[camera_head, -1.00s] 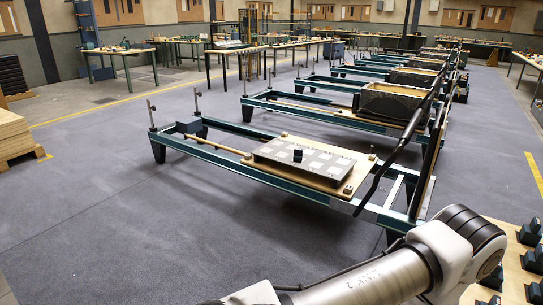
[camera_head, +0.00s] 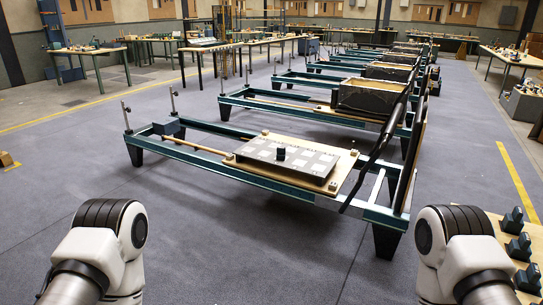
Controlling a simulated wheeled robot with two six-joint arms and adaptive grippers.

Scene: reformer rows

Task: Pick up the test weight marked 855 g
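No marking reading 855 g is legible anywhere. Several dark teal weight-like blocks with knobbed tops stand on a wooden table at the lower right: a far one (camera_head: 512,220), a middle one (camera_head: 519,247) and a near one (camera_head: 527,277). A small dark cylinder (camera_head: 281,154) stands on the grey patterned board (camera_head: 262,151) of the nearest reformer. White and black links of my two arms show at the lower left and lower right. Both grippers are outside the view.
The nearest reformer frame (camera_head: 222,165) stands ahead, with more reformers in a row behind it. Work tables (camera_head: 92,53) line the back. The grey floor (camera_head: 230,255) between my arms and the reformer is clear. The wooden table's edge is close to my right arm.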

